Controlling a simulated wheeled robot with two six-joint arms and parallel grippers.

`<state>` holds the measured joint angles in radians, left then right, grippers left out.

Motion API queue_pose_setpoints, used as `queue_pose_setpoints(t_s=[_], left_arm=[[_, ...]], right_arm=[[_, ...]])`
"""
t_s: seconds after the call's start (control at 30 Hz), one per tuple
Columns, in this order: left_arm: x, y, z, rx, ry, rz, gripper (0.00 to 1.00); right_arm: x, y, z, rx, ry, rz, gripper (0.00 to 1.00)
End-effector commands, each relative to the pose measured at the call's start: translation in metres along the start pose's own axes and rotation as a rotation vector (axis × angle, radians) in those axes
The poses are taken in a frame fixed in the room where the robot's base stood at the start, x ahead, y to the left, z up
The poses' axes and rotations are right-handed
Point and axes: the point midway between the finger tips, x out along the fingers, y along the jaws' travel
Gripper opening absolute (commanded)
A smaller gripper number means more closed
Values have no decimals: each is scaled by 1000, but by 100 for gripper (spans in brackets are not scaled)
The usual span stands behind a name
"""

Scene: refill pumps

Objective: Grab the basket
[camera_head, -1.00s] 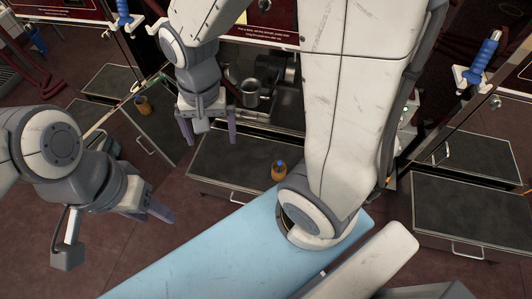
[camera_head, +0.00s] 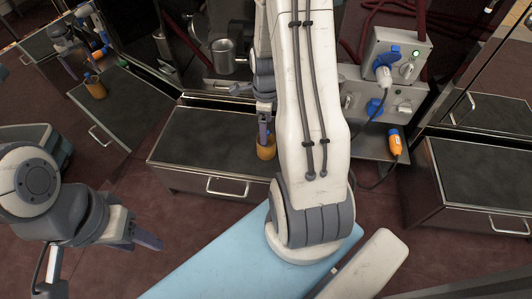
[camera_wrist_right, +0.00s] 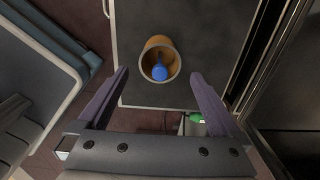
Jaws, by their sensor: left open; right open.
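A grey-green open bin (camera_head: 62,150), which looks like the basket, stands on the floor at the left edge of the head view, partly cut off. My left gripper (camera_head: 148,240) is open and empty, to the right of the bin and below it in the picture. My right gripper (camera_head: 265,128) is partly hidden behind its arm in the head view.
The drawer unit (camera_head: 200,140) has a metal handle. Another drawer unit (camera_head: 485,170) stands at the right. Mirror-like panels reflect the scene. Red-brown floor is clear at lower left.

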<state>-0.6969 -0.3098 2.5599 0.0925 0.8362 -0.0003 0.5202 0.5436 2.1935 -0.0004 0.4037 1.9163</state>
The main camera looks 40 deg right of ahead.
Motion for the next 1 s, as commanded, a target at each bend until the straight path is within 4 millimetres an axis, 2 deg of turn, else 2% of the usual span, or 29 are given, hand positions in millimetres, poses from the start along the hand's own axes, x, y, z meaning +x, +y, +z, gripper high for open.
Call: queue_pose_setpoints(t_s=[0.23, 0.47, 0.8, 1.0], left_arm=[[24, -2, 1, 0, 0, 0, 50], [34, -2, 2, 0, 0, 0, 50], [71, -5, 4, 0, 0, 0, 50], [70, -5, 4, 0, 0, 0, 50]], right_arm=[[40, 1, 0, 1, 1, 3, 100], [55, 0, 0, -1, 0, 0, 100], [99, 0, -1, -1, 1, 3, 100], [100, 0, -1, -1, 0, 1, 100]])
